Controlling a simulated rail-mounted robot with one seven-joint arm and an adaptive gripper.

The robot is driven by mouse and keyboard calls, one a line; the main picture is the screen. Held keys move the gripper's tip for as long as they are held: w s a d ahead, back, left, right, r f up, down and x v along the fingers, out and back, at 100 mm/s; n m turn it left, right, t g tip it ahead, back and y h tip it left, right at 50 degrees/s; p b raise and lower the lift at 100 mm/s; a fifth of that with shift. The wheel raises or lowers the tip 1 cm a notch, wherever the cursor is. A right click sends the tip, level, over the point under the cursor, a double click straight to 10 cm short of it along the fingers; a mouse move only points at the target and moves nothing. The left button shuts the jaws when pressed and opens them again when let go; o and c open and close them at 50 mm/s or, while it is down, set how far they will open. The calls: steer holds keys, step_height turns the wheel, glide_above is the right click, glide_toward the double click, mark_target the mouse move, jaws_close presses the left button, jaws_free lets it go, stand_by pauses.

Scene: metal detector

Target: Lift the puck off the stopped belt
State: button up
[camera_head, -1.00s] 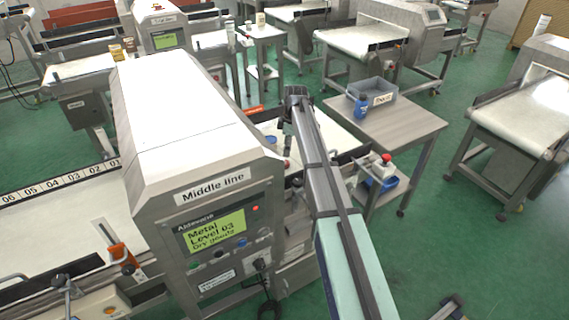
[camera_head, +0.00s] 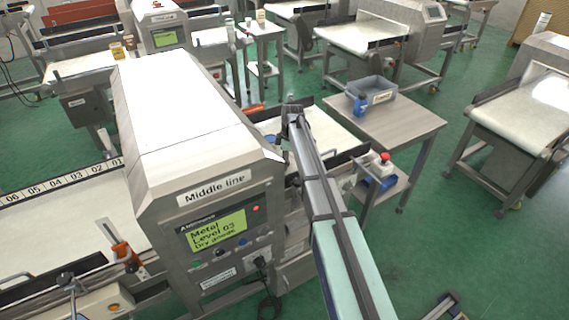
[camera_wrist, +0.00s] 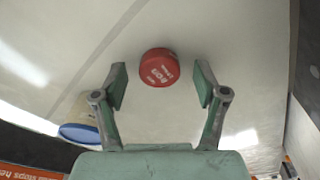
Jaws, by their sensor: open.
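The red puck (camera_wrist: 159,67) with white lettering lies on the pale belt (camera_wrist: 215,25) in the wrist view. My gripper (camera_wrist: 160,84) is open, with one finger to each side of the puck. The puck appears beyond the fingertips, with gaps on both sides; the exact height above the belt is unclear. In the head view my wrist (camera_head: 293,112) is over the belt (camera_head: 330,128) just right of the "Middle line" detector (camera_head: 205,130). The puck and fingertips cannot be made out there.
A container with a blue lid (camera_wrist: 80,133) stands left of my left finger. A dark rail edges the belt. Right of the belt are a table (camera_head: 395,120) with a grey bin (camera_head: 372,92) and a red button (camera_head: 385,157) on a box.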

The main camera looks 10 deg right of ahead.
steer(key=c, duration=1.1)
steer(key=shift+o, duration=0.2)
steer(key=shift+r, duration=0.2)
